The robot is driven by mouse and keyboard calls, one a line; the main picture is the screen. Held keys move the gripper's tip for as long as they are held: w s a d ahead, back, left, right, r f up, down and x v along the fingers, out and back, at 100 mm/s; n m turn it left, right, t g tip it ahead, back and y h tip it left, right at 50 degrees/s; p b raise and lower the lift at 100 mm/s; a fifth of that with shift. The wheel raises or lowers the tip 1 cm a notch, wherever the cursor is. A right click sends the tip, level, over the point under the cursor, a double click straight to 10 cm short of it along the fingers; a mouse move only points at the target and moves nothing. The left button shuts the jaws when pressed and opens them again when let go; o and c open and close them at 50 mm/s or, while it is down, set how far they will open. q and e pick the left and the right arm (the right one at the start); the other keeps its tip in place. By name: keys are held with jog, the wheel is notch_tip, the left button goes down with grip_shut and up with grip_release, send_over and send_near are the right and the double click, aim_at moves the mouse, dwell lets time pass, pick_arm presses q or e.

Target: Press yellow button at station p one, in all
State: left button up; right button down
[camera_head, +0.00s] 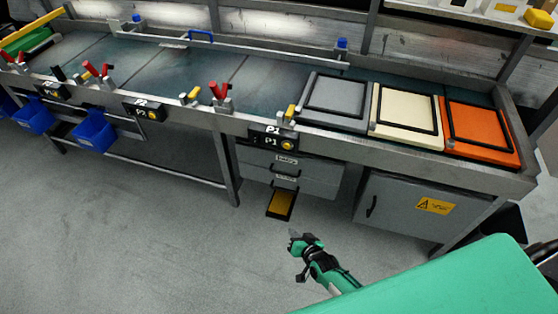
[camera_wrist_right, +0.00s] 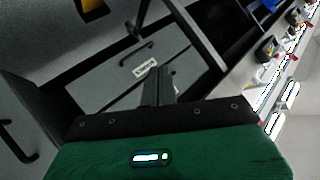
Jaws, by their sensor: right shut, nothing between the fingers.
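The P1 station box (camera_head: 272,141) is a black panel on the front edge of the workbench, with a yellow button (camera_head: 288,145) at its right end. My right gripper (camera_head: 293,235) is in front of and below the bench, well apart from the button, over the grey floor in the head view. Its fingers are shut and empty; they also show in the right wrist view (camera_wrist_right: 158,85), in front of a grey drawer unit. I cannot pick out the P1 button in the wrist view. My left gripper is not in view.
The P2 box (camera_head: 145,110) and another box sit further left on the bench edge. Grey, cream and orange trays (camera_head: 470,151) lie on the bench at right. Red-handled clamps (camera_head: 221,97) stand along the edge. A yellow-topped pedal (camera_head: 281,204) is on the floor below P1.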

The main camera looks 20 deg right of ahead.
aim_at(287, 146)
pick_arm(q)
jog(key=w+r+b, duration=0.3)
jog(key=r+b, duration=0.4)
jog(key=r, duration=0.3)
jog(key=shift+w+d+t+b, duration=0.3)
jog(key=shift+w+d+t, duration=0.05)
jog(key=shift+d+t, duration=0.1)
pick_arm(e)
jog(key=w+a+r+m+t, duration=0.1)
jog(key=w+r+t, duration=0.1)
jog(key=r, duration=0.5)
jog(key=w+r+m+t, duration=0.2)
jog(key=w+r+t, duration=0.1)
jog(key=w+r, duration=0.2)
jog(key=w+a+r+m+t+y, duration=0.1)
jog(key=w+r+m+t, duration=0.1)
jog(key=r, duration=0.6)
jog(key=shift+w+a+r+t, duration=0.3)
jog(key=shift+w+a, duration=0.05)
jog(key=shift+w, duration=0.5)
pick_arm(q)
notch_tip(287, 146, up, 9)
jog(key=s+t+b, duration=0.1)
jog(key=b, duration=0.3)
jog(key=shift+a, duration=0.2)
pick_arm(e)
jog(key=w+d, duration=0.5)
jog(key=w, duration=0.2)
jog(key=shift+w, duration=0.15)
